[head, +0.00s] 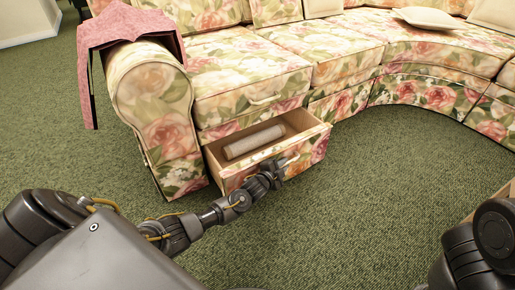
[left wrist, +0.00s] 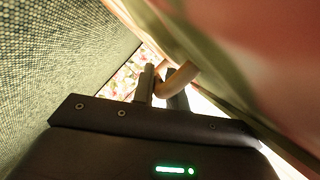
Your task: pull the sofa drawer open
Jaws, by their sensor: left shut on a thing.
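The sofa drawer (head: 312,150) stands well out from the base of the floral sofa (head: 250,77), next to the left armrest. Its front has the same flower pattern, and its inside is bare wood. A pale rolled thing (head: 254,141) lies inside it. My left gripper (head: 280,164) is at the drawer's front. In the left wrist view my left gripper (left wrist: 163,85) is shut on the drawer's curved handle (left wrist: 181,76). The handle is mostly hidden behind the gripper in the head view. My right gripper is not in view; only part of my right arm shows at the lower right.
Green carpet (head: 350,200) lies open in front of the drawer and the sofa. A pink cloth (head: 120,27) hangs over the left armrest. A cream cushion (head: 428,17) lies on the curved seat. A wooden edge shows at the far right beside my right arm.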

